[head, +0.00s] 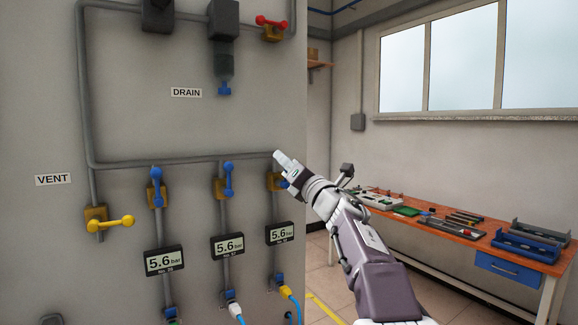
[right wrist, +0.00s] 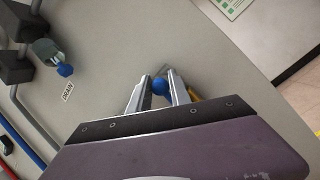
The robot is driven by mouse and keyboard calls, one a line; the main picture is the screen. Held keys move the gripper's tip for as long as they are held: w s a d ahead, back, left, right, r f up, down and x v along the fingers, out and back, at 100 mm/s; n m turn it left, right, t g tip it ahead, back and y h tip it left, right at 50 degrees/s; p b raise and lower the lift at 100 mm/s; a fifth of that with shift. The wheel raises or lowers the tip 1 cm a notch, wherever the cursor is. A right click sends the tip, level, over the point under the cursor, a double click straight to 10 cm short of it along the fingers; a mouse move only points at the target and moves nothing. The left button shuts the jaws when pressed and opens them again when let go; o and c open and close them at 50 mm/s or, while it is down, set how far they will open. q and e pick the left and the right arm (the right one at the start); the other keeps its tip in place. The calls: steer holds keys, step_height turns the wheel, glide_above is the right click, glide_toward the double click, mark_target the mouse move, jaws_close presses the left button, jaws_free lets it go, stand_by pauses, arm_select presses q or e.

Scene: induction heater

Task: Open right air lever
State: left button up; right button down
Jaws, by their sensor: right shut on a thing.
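The right air lever is blue, on a brass valve (head: 273,182) at the right end of the row of air lines. Its blue ball end (right wrist: 160,86) shows in the right wrist view between the two fingers of my right gripper (head: 281,157). The gripper is shut on the lever, and its wrist hides much of the handle in the head view. The middle blue lever (head: 228,178) points up. The left blue lever (head: 157,190) sits on its own brass valve. My left gripper is not in view.
Three gauges reading 5.6 bar, such as the right one (head: 281,233), hang below the levers. A yellow vent lever (head: 113,222) is at the left, a red lever (head: 270,21) above. A workbench (head: 420,240) with tools stands at the right.

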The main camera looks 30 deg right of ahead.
steer(key=shift+w+a+f, duration=0.15)
steer(key=shift+a+f, duration=0.05)
steer(key=shift+f, duration=0.3)
steer(key=c, duration=1.4)
jaws_free()
steer(key=shift+c, duration=0.2)
steer(key=shift+o, duration=1.2)
steer(key=shift+r, duration=0.1)
steer(key=shift+a+r, duration=0.15)
steer(key=b+v, duration=0.3)
steer(key=v, duration=0.6)
steer(key=shift+b, duration=0.4)
